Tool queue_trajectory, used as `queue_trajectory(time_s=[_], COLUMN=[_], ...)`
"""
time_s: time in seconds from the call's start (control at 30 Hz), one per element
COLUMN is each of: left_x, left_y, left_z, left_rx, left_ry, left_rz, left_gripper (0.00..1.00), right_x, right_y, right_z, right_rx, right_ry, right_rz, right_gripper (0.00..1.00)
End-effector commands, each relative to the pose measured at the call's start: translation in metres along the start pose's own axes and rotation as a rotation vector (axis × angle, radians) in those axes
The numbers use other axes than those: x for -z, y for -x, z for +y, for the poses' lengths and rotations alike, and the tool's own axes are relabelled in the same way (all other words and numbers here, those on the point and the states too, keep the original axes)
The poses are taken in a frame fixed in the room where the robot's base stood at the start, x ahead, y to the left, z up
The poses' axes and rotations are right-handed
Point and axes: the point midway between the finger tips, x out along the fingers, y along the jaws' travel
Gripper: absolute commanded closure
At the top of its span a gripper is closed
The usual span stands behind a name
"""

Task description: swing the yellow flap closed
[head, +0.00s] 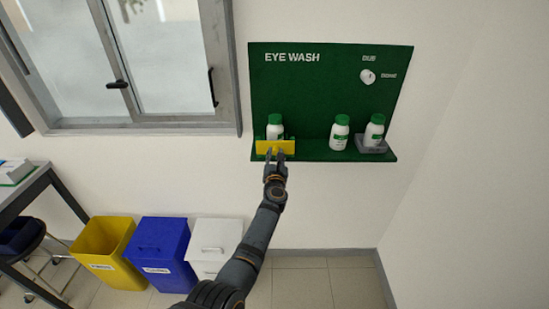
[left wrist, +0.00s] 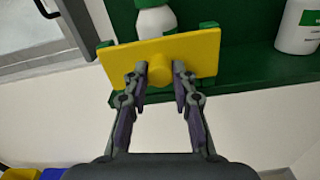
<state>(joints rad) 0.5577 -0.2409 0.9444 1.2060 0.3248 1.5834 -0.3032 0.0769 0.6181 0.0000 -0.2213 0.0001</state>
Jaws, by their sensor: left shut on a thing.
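The yellow flap (head: 287,146) is a flat rectangular plate at the left end of the green eye wash station's shelf. It stands in front of a white bottle with a green cap (head: 274,127) and hides its lower part. In the left wrist view the flap (left wrist: 205,52) has a round yellow knob (left wrist: 158,72) in its middle. My left gripper (head: 275,156) is at the flap's front, its fingers shut on the knob; the fingers also show in the left wrist view (left wrist: 160,84). My right gripper is in neither view.
A white dial (head: 367,76) is on the backboard. Yellow (head: 100,250), blue (head: 162,250) and white bins stand below.

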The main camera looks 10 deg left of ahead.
Motion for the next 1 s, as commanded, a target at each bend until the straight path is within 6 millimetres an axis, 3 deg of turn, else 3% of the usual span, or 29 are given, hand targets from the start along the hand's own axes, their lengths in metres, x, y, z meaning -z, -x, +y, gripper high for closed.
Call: queue_trajectory(time_s=[0.5,0.53,0.67,1.0], left_x=[-0.006,-0.0061,-0.0047,-0.002], left_y=[-0.0024,-0.0024,-0.002,-0.0012], left_z=[0.0006,0.0006,0.0003,-0.0003], left_rx=[-0.018,-0.018,-0.017,-0.016], left_ry=[0.0,0.0,0.0,0.0], left_rz=[-0.005,-0.005,-0.003,0.001], left_gripper=[1.0,0.71,0.53,0.51], right_x=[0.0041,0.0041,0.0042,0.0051], right_y=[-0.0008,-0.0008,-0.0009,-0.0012], right_z=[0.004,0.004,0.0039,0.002], right_rx=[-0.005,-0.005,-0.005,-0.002], right_ry=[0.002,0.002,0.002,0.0], right_rz=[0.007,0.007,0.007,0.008], right_gripper=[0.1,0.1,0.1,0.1])
